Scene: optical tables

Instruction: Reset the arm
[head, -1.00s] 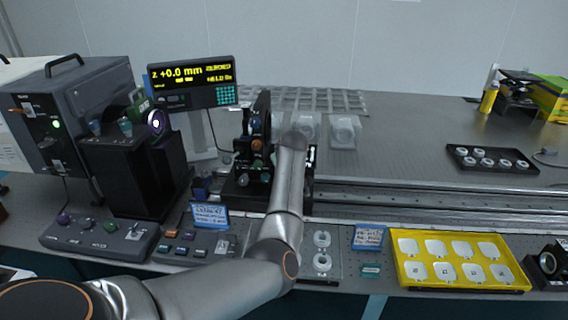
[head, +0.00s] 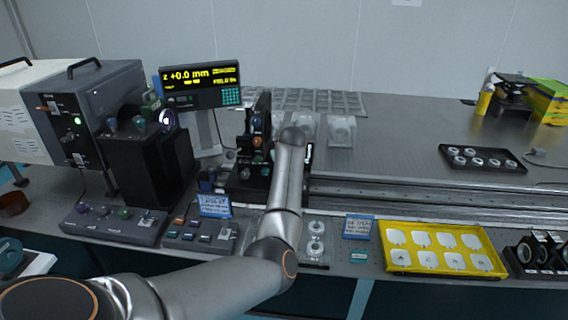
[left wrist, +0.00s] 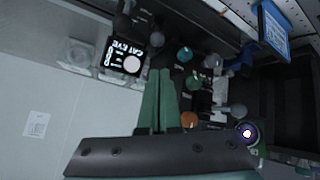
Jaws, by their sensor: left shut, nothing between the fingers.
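My left arm (head: 287,190) comes in from the lower left of the head view and reaches over the rail to the black optical mount assembly (head: 257,140). In the head view the arm itself hides its gripper. In the left wrist view my left gripper (left wrist: 159,74) shows two green fingers pressed together with nothing between them. Beyond the fingertips are a black card marked "CAT EYE" (left wrist: 123,58) and several mount knobs, one of them teal (left wrist: 184,54). I cannot tell how far the fingertips are from them. My right gripper is in neither view.
A display on a stand (head: 202,85) and a dark instrument with a lit lens (head: 150,155) stand left of the mount. A yellow tray (head: 440,268) and a black tray of rings (head: 483,169) lie to the right. The table behind the rail (head: 400,140) is mostly clear.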

